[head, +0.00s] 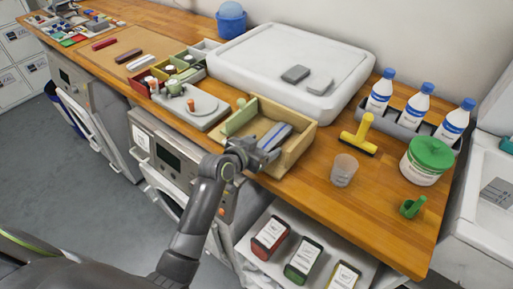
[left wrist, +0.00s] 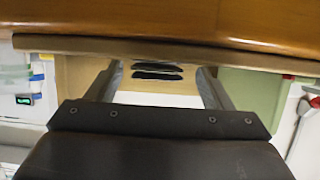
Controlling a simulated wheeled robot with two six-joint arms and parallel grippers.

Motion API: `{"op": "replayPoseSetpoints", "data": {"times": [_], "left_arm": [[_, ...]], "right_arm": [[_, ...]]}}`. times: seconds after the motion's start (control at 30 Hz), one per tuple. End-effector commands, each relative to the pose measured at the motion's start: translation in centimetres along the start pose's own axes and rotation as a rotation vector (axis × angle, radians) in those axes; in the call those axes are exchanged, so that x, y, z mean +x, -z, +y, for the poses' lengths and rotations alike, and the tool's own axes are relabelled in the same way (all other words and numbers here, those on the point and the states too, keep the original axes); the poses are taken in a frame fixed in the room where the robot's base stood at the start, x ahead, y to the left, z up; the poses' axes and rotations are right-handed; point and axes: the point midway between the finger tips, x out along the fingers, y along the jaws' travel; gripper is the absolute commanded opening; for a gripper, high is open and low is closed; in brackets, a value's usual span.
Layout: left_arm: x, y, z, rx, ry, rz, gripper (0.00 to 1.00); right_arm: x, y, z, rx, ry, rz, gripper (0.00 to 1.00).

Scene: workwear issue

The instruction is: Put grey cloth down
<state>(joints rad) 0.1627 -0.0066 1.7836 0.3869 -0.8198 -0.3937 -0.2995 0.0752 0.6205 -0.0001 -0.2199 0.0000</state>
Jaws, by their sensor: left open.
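My left gripper (head: 262,153) is open at the near wall of this box, close to the blue-grey piece. In the left wrist view, the two fingers (left wrist: 158,90) stand apart. Dark strips (left wrist: 157,71) and a pale surface show between them, with no clear grip on anything. My right gripper is not in view.
The large white tray (head: 240,55) stands behind the wooden box. A clear cup (head: 343,170), a yellow squeegee (head: 358,135), a green-lidded tub (head: 426,160) and several bottles stand to the right. The wooden counter's (head: 310,190) front strip is clear near the cup.

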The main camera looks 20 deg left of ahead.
Motion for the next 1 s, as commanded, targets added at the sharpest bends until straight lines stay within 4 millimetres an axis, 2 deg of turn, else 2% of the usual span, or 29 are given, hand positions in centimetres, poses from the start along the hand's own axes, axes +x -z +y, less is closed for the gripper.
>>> {"op": "replayPoseSetpoints", "data": {"times": [0.17,0.7,1.0], "left_arm": [[-1.4,0.1,-0.1,0.001,0.001,0.001,0.74],[-10.1,0.1,-0.1,0.002,0.001,0.000,0.74],[-12.0,0.2,0.0,0.001,-0.001,0.001,0.74]], "right_arm": [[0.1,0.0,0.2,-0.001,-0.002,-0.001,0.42],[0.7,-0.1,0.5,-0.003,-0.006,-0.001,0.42],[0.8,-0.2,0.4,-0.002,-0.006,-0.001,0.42]]}}
